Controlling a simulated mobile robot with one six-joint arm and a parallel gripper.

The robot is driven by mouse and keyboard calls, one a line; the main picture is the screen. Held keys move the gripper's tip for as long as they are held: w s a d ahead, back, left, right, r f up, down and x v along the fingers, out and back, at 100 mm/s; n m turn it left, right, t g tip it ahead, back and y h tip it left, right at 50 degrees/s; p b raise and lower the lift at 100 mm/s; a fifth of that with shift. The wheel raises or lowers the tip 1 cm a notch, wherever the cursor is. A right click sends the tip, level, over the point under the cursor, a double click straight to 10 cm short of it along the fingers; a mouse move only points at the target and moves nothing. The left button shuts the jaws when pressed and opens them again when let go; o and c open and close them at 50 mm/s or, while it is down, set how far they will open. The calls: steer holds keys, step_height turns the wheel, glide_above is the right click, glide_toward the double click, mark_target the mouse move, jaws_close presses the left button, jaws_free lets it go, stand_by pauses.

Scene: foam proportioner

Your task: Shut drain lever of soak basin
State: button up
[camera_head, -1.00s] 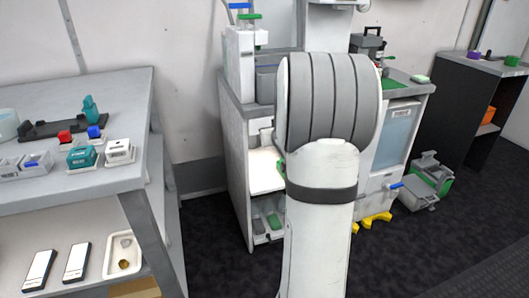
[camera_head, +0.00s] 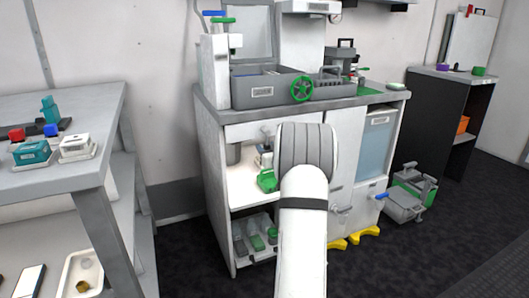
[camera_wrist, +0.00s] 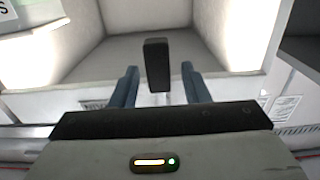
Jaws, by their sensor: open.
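My gripper (camera_wrist: 160,88) shows in the wrist view with its two blue-grey fingers apart. A dark upright block (camera_wrist: 157,62), like a lever's grip on a short pale stem, stands between or just beyond the fingers. I cannot tell whether it is the drain lever, nor whether the fingers touch it. In the head view my arm hides the gripper in front of the cabinet. A grey basin (camera_head: 262,93) with a green handwheel sits on the counter; it may be the soak basin. A blue-handled lever (camera_head: 381,195) sticks out low on the cabinet's right side.
A shelf unit (camera_head: 75,178) with small boxes stands at the left. Yellow feet (camera_head: 365,232) and a grey-green case (camera_head: 408,200) are on the floor at the right. A dark side table (camera_head: 440,115) stands behind them. The front right floor is clear.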

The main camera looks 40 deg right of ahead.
steer(key=shift+w+d, duration=0.1)
steer(key=shift+w, duration=0.35)
steer(key=shift+c, duration=0.3)
jaws_close()
